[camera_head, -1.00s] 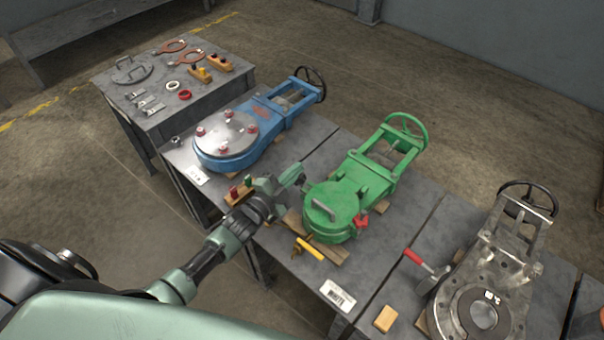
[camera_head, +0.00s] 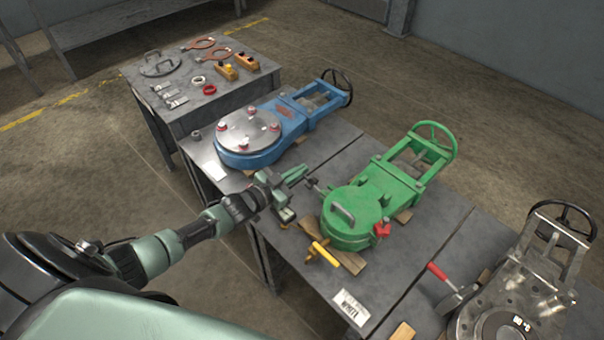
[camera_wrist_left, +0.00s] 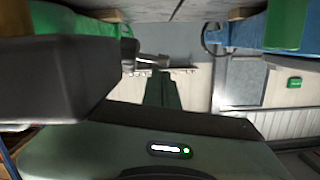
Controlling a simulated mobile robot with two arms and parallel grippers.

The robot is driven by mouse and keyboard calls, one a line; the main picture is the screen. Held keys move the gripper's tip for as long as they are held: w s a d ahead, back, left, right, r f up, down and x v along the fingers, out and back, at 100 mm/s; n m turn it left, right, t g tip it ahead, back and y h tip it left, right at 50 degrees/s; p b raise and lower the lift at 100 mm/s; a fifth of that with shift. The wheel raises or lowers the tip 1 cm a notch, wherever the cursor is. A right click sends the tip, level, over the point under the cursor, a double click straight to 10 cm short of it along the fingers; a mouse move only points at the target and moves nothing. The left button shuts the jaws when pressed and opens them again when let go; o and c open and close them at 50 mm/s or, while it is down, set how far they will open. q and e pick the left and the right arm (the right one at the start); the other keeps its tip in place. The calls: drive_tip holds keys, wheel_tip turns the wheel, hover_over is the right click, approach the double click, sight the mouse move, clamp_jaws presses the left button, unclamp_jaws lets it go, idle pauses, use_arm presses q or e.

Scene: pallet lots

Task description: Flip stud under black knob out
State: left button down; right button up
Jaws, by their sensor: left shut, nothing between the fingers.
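The green valve (camera_head: 372,200) stands on the bench with a round lid and a grey handle (camera_head: 343,214). A small black knob (camera_head: 312,184) sticks out at the lid's left rim, with its stud pointing outward toward the blue valve side. My left gripper (camera_head: 304,171) is shut and empty just left of and above this knob; whether they touch is unclear. A red knob (camera_head: 382,229) sits at the front right of the lid, and a yellow-handled stud (camera_head: 326,256) lies outward at the front. In the wrist view the green valve (camera_wrist_left: 75,35) shows upper left. My right gripper is not in view.
A blue valve (camera_head: 262,138) with a bolted cover stands behind left of my gripper. A bare metal valve (camera_head: 520,300) and a red-handled tool (camera_head: 447,280) are at the right. A side table (camera_head: 185,118) holds parts. Wooden blocks (camera_head: 402,331) lie near the front edge.

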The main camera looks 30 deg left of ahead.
use_arm(q)
drive_tip(key=shift+a+f+n, duration=0.15)
drive_tip(key=shift+f+n, duration=0.2)
drive_tip(key=shift+n, duration=0.05)
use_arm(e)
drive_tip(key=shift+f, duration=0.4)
use_arm(q)
drive_tip(key=shift+f, duration=0.1)
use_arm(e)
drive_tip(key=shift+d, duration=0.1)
use_arm(q)
drive_tip(key=shift+s, duration=0.1)
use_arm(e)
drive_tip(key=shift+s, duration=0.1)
